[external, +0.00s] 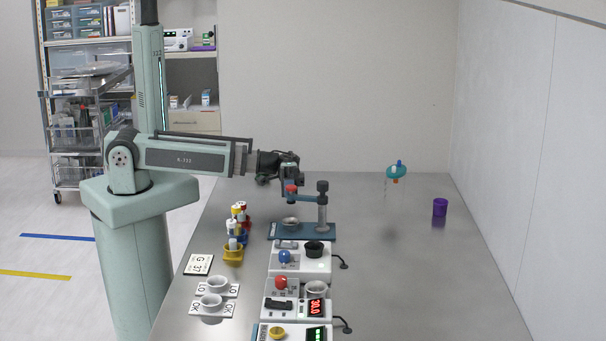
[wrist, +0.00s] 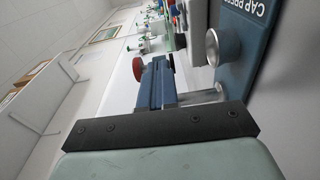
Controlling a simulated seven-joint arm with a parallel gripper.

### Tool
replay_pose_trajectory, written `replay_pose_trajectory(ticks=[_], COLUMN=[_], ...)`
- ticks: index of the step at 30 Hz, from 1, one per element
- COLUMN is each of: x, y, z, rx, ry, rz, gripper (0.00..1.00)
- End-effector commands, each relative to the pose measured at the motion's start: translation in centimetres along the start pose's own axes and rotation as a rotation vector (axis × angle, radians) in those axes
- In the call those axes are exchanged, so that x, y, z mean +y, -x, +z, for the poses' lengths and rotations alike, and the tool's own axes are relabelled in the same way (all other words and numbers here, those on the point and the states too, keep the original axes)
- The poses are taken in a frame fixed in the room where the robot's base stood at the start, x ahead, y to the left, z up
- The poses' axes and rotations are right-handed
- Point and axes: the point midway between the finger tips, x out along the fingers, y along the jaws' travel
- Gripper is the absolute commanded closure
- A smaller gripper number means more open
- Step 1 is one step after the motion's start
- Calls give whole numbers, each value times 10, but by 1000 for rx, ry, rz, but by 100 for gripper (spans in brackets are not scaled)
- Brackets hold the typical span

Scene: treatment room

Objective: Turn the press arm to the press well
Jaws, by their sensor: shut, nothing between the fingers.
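The cap press has a blue base (external: 305,236), a grey post (external: 323,212) and a blue press arm (external: 307,198) with a red knob at its left end. The press well (external: 290,223) is a metal cup on the base, below the arm in the external view. In the wrist view the press arm (wrist: 155,85) and red knob (wrist: 137,68) are left of the press well (wrist: 222,46). Exact alignment I cannot tell. My gripper (external: 291,182) is shut and empty, close to the red knob; contact is unclear. Its fingertips are hard to make out.
Several devices with coloured knobs (external: 284,257) stand in front of the press. A yellow holder (external: 233,253) with vials stands left, near white cups on cards (external: 212,302). A purple cup (external: 440,207) and a teal item (external: 396,173) are right. The table's right side is mostly clear.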

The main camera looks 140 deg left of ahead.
Motion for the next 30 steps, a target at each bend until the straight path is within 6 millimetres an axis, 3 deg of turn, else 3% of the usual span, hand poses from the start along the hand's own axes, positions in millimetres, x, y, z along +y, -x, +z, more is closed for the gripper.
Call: replay_pose_trajectory(ticks=[8,21,30], x=[0,0,0], y=[-11,-12,5], z=[7,7,6], rx=[-1,0,2], ry=[0,0,0], rz=[0,0,0], gripper=[100,100,100])
